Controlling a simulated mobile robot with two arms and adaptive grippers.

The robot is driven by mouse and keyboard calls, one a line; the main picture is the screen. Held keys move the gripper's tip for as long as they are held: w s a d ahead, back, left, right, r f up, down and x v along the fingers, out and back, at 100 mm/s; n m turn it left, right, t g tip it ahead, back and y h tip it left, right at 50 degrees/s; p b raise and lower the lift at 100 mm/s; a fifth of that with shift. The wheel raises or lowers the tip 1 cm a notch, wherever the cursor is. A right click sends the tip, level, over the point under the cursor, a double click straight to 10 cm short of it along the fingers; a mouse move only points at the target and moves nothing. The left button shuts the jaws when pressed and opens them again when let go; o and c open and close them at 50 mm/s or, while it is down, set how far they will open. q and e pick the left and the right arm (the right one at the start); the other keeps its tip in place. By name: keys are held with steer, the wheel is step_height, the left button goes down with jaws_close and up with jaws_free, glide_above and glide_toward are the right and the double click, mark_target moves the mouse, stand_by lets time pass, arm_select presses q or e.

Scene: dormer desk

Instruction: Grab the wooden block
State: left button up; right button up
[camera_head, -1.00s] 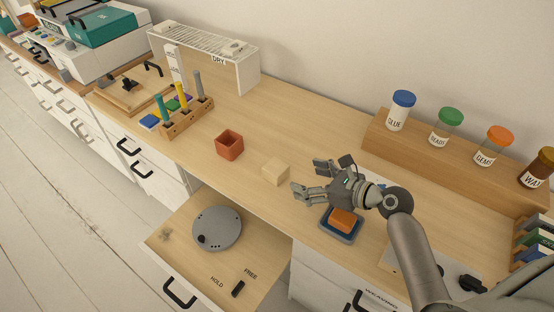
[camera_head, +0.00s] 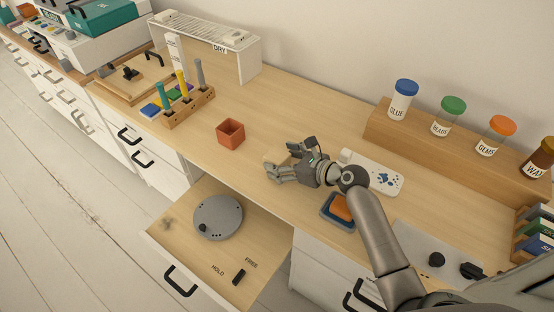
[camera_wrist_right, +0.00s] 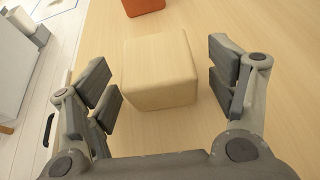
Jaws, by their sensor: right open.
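The wooden block (camera_wrist_right: 160,72) is a pale cube on the desk. In the right wrist view it sits between the two open fingers of my right gripper (camera_wrist_right: 165,88), close to the left fingers and with a small gap to the right ones. In the head view the right gripper (camera_head: 283,160) comes in from the right over the block, and its fingers hide most of the block (camera_head: 276,158). My left gripper is not in view.
A red open box (camera_head: 230,133) stands left of the gripper. An orange sponge in a blue tray (camera_head: 338,221) lies near the front edge. A white paw-print panel (camera_head: 385,178) lies behind my arm. A drawer (camera_head: 235,245) stands open below. A jar rack (camera_head: 430,150) is at the back.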

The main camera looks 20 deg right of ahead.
steer(key=shift+r, duration=0.1)
steer(key=c, duration=1.1)
steer(key=shift+c, duration=0.2)
